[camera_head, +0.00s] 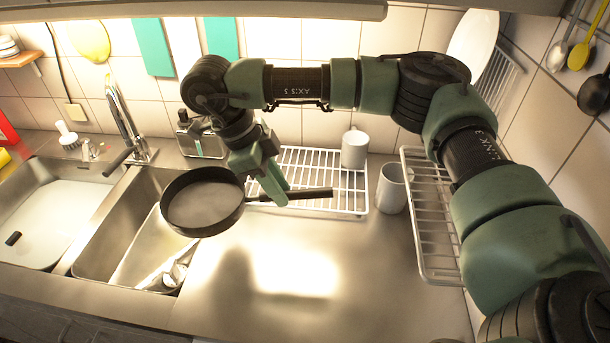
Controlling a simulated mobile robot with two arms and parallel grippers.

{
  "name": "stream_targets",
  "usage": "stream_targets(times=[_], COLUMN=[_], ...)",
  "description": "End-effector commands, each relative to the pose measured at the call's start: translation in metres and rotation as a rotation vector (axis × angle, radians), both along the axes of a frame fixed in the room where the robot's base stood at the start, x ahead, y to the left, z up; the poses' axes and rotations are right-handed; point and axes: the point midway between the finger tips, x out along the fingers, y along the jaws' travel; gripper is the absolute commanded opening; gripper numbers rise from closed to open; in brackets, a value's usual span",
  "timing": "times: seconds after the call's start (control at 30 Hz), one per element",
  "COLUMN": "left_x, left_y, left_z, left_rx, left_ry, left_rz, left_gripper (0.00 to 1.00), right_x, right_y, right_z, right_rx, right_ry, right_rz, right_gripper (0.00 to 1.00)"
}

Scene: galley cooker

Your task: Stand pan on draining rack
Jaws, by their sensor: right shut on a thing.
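A dark frying pan (203,201) is held up above the counter, at the right edge of the sink. Its bowl faces up and its handle points right. My right gripper (274,192) is shut on the pan's handle near the bowl. A white wire draining rack (318,168) lies on the counter behind the handle, which overlaps it in the picture. A second white rack (432,235) stands at the right, partly hidden by my right arm. My left gripper is not in view.
A white mug (354,149) is at the first rack's right end, and another mug (391,188) stands between the racks. A double sink (128,215) with a tap (128,135) is at left. The front counter is clear. A white plate (473,45) stands upright behind my arm.

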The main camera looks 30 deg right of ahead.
Motion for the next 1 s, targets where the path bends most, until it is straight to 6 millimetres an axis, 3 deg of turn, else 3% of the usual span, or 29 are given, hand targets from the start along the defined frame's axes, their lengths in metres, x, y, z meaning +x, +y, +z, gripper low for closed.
stream_targets(times=[0.03, 0.3, 0.5, 0.7, 0.87, 1.0], left_x=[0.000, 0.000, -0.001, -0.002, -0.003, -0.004], left_y=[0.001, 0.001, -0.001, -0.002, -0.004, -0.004], left_z=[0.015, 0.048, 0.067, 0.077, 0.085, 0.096], left_rx=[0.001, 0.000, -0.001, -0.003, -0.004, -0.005], left_ry=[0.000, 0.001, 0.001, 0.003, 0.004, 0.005], left_rz=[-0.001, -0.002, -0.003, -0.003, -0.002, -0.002], left_gripper=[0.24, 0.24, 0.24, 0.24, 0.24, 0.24], right_x=[0.002, 0.005, 0.003, 0.000, -0.002, -0.002], right_y=[-0.003, -0.015, -0.025, -0.031, -0.031, -0.031], right_z=[0.005, -0.006, -0.013, -0.022, -0.034, -0.060], right_rx=[0.004, 0.003, -0.003, -0.002, -0.005, -0.005], right_ry=[0.007, 0.010, 0.000, -0.006, -0.004, -0.004], right_rz=[-0.149, -0.903, -1.321, -1.595, -1.664, -1.668], right_gripper=[0.00, 0.00, 0.00, 0.00, 0.00, 0.00])
